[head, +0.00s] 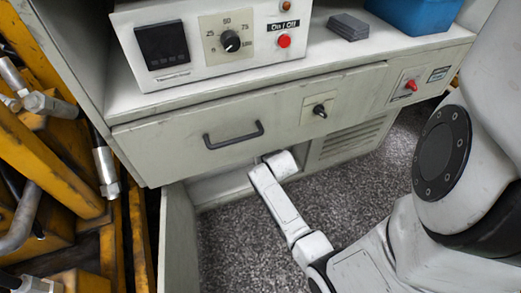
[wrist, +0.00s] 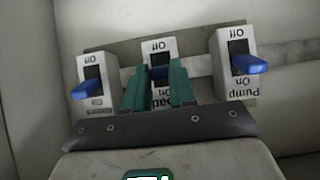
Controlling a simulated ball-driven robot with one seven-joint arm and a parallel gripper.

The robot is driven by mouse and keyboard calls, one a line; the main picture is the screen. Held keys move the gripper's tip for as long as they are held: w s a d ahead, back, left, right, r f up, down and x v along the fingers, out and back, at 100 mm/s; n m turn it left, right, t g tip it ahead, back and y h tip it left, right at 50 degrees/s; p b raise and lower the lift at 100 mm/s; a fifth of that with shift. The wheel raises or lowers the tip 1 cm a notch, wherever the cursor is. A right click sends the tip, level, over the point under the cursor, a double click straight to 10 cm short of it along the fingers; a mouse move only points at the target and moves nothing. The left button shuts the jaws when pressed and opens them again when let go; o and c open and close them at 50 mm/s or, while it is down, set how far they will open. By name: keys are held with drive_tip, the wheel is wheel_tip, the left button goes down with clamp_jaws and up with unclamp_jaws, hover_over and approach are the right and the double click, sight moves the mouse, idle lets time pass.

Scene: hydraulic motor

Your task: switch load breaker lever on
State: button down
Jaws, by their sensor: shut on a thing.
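The load breaker (wrist: 161,47) is the middle of three white switches in the wrist view, with "Off" at its top edge and a partly hidden "oad" and "On" below. The fingers cover parts of the switch's lower face. In the head view my arm reaches under the drawer into the lower cabinet, and the cabinet hides my gripper and the breakers.
The Pump breaker (wrist: 236,60) stands right of the load breaker, another breaker (wrist: 92,82) left, both with blue levers. In the head view, a drawer (head: 240,125) overhangs my arm. An open cabinet door (head: 178,240) stands left, near yellow machinery (head: 50,165). Gravel-patterned floor lies below.

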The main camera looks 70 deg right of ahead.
drive_tip(key=c, duration=0.9)
unclamp_jaws()
drive_tip(key=shift+p+v, duration=3.1)
drive_tip(key=shift+v, duration=2.25)
